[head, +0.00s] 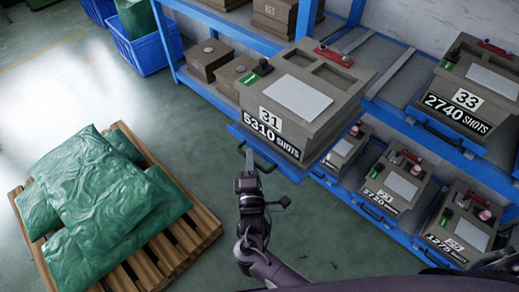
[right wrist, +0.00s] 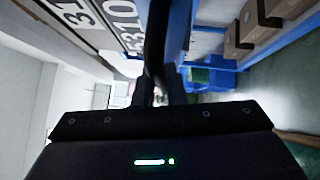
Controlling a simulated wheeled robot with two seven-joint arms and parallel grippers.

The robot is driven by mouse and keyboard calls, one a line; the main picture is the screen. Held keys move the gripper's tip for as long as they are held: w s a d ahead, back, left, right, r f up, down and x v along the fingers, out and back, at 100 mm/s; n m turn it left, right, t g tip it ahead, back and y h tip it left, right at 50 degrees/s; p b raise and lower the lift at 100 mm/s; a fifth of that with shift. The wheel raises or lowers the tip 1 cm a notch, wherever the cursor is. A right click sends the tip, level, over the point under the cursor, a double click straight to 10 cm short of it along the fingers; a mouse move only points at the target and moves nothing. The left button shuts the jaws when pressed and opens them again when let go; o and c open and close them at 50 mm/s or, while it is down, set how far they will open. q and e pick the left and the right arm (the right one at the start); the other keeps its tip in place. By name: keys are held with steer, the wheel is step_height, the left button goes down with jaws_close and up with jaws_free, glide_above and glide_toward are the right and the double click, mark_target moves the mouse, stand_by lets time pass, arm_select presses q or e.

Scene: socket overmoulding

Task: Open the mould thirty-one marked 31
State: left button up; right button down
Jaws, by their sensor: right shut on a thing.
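Mould 31 (head: 319,92) is a grey-brown block with a white plate on top and a front label reading 31 and 5310 SHOTS. It sits on a blue drawer tray (head: 238,131) that appears drawn out from the rack. My right gripper (head: 246,158) is at the tray's front, shut on its black handle (right wrist: 158,45). The mould's label also shows sideways in the right wrist view (right wrist: 100,25). The mould looks shut, with a red part (head: 333,56) and a green tag (head: 253,79) on its top. My left gripper is not in view.
Mould 33 (head: 470,92) stands to the right on the blue rack (head: 400,119). Several smaller moulds fill the lower shelf. A wooden pallet (head: 185,239) with green sacks (head: 100,200) lies at left. A blue bin (head: 148,52) stands behind. The floor between pallet and rack is clear.

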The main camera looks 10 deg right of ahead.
steer(key=shift+s+a, duration=0.1)
steer(key=shift+a, duration=0.05)
steer(key=c, duration=1.5)
jaws_free()
steer(key=s, duration=0.5)
steer(key=s+f+b, duration=0.1)
steer(key=s, duration=0.1)
steer(key=shift+s+a, duration=0.3)
steer(key=shift+a, duration=0.1)
